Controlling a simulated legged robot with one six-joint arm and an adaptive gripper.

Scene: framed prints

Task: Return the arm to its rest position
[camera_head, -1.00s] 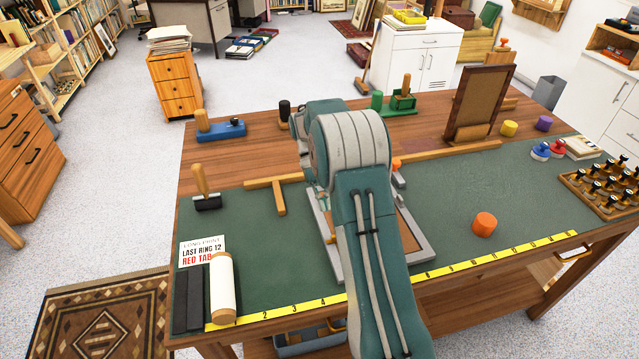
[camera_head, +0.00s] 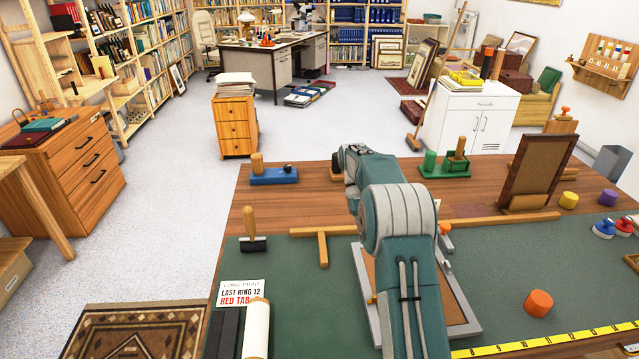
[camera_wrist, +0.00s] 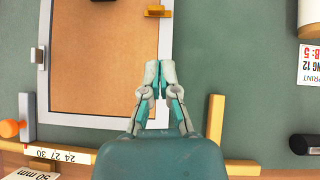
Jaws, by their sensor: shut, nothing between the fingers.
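My arm (camera_head: 400,215), teal and grey, is folded above the workbench in the head view; it hides my gripper there. In the wrist view my gripper (camera_wrist: 160,72) is shut and empty, its two pale fingertips side by side. It points down over the edge of a silver picture frame (camera_wrist: 165,30) with a brown panel (camera_wrist: 100,60). I see no contact with the frame, though the height is hard to judge. The frame also shows behind my arm in the head view (camera_head: 362,285), lying on the green mat (camera_head: 310,270).
A white roll (camera_head: 257,325) lies at the front left, an orange knob (camera_head: 538,302) at the right. Open floor (camera_head: 180,220) lies left of the bench.

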